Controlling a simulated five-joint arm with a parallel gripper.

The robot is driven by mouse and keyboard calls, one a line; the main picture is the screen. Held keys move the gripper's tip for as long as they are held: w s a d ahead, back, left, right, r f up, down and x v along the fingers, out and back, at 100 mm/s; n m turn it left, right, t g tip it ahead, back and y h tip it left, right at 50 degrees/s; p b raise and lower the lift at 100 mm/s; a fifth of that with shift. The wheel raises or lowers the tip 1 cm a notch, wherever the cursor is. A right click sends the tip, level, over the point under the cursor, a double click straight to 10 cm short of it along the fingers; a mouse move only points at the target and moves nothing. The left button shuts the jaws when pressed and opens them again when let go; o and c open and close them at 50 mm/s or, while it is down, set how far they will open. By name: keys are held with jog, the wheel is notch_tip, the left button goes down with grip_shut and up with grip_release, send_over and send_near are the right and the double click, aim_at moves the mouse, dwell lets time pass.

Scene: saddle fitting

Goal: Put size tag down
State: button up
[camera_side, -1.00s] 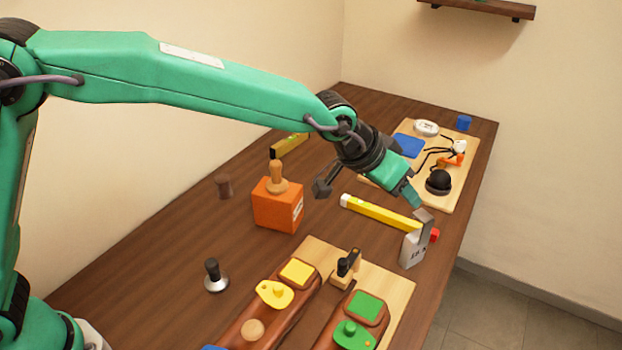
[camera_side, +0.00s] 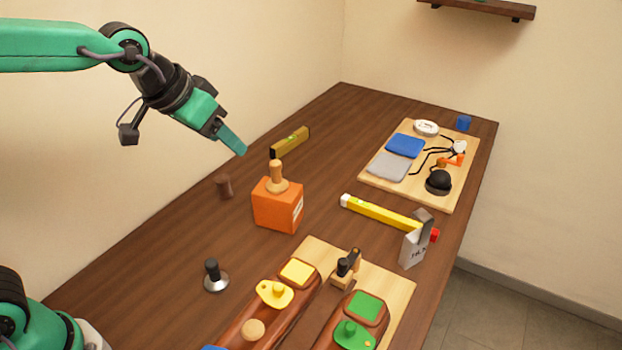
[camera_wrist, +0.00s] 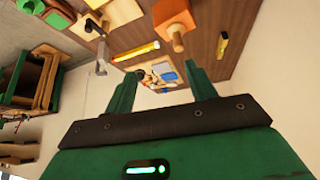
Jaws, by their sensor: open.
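The size tag (camera_side: 412,250) is a pale plate with dark printed figures. It stands upright on the table at the right, with a grey block-like top (camera_side: 425,222). It also shows in the wrist view (camera_wrist: 101,67). My gripper (camera_side: 242,150) is raised above the table at the upper left, well apart from the tag. In the wrist view its two green fingers (camera_wrist: 162,85) are spread with nothing between them.
A yellow bar (camera_side: 380,212) with a red end lies right behind the tag. An orange box (camera_side: 278,207) with a wooden knob stands below my gripper. A board (camera_side: 440,198) with pads lies at the back right; a fitting board (camera_side: 398,282) lies in front.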

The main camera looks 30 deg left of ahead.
jog(key=s+a+f+n+y, duration=0.1)
jog(key=s+a+f, duration=0.1)
jog(key=s+a, duration=0.3)
jog(key=s+a+f+n, duration=0.1)
jog(key=s+a, duration=0.4)
jog(key=s, duration=0.5)
jog(key=shift+f+g+y, duration=0.4)
jog(key=shift+f, duration=0.05)
